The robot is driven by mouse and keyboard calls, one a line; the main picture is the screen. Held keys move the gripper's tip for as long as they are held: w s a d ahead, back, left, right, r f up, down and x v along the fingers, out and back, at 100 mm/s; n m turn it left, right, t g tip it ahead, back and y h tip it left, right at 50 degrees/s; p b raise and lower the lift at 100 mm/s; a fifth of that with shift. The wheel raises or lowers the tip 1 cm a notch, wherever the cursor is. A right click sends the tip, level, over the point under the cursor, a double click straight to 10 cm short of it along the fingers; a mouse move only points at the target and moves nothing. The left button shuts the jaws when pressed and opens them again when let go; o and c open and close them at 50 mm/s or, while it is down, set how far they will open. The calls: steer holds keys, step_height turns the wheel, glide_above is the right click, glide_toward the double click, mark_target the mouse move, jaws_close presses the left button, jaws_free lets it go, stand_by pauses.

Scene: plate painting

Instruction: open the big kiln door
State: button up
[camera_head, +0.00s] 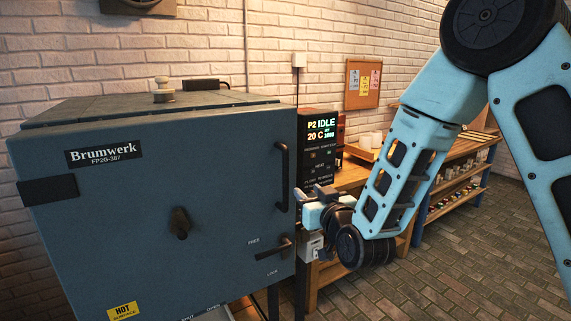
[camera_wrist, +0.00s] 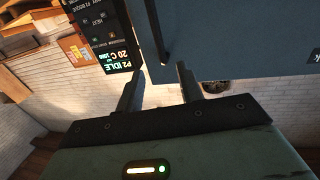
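The big kiln (camera_head: 130,190) stands at the left with its blue-grey front door (camera_head: 110,220) shut. A dark vertical handle (camera_head: 282,175) runs along the door's right side; it also shows in the wrist view (camera_wrist: 156,30). Below it is a latch lever (camera_head: 275,249) near the words FREE and LOCK; I cannot tell which it is set to. My gripper (camera_head: 300,195) is just right of the handle's lower end. In the wrist view my gripper (camera_wrist: 160,82) has its two fingers apart with nothing between them. The handle lies ahead, roughly in line with the gap.
A control panel (camera_head: 320,145) reading IDLE and 20 C stands right of the kiln, close behind my gripper. A wooden workbench (camera_head: 350,176) with shelves runs along the brick wall. The tiled floor (camera_head: 460,260) at the right is clear.

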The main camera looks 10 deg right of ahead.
mark_target(287, 169)
steer(key=w+p, duration=0.2)
steer(key=w, duration=0.3)
steer(key=w+a+p, duration=0.1)
steer(key=w+p, duration=0.1)
steer(key=w, duration=0.4)
steer(key=w+p, duration=0.2)
steer(key=w, duration=0.4)
steer(key=shift+w+a+r, duration=0.1)
steer(key=shift+w+a, duration=0.05)
steer(key=shift+a, duration=0.25)
jaws_close()
